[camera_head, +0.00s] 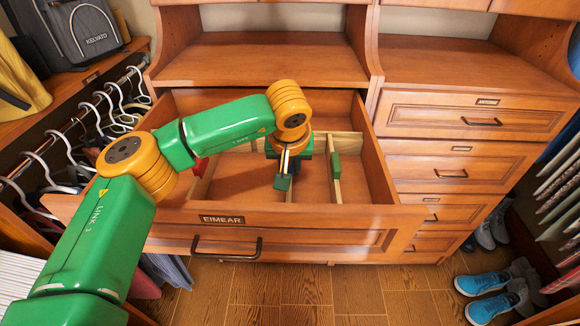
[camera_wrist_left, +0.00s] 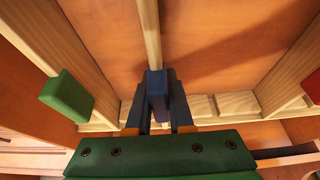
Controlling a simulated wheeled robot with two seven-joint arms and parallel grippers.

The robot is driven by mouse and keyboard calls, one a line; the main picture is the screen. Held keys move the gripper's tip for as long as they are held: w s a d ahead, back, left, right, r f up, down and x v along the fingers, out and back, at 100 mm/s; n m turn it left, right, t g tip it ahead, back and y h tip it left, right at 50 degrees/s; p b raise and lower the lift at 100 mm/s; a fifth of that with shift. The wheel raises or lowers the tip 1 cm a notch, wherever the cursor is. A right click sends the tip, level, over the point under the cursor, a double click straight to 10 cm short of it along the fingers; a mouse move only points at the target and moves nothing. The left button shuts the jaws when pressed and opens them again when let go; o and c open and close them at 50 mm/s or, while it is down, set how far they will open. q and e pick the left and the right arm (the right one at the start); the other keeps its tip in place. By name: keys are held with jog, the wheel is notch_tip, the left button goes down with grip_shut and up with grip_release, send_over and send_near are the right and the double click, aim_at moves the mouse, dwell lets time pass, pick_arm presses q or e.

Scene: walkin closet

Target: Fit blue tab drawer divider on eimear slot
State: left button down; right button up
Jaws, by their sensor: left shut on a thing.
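My left gripper (camera_head: 297,166) reaches down into the open eimear drawer. In the left wrist view its dark fingers (camera_wrist_left: 158,108) are closed around the blue tab (camera_wrist_left: 157,84) of a drawer divider. The divider's pale wood strip (camera_wrist_left: 149,30) runs upward from the tab in that view. A pale notched rail (camera_wrist_left: 238,104) crosses behind the fingers. They hide where the strip meets the rail, so I cannot tell whether it sits in a slot. The eimear drawer's label (camera_head: 222,220) is on its front panel. My right gripper is not in view.
A green-tab divider (camera_head: 336,167) stands to the right of my gripper and a red-tab divider (camera_head: 201,166) to the left. The drawer's side walls enclose the area. Hangers (camera_head: 105,110) are at left; blue shoes (camera_head: 485,282) lie on the floor at right.

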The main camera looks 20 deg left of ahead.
aim_at(289, 164)
pick_arm(q)
jog(key=c, duration=0.7)
grip_release()
jog(key=b+v, duration=0.1)
jog(key=v, duration=0.6)
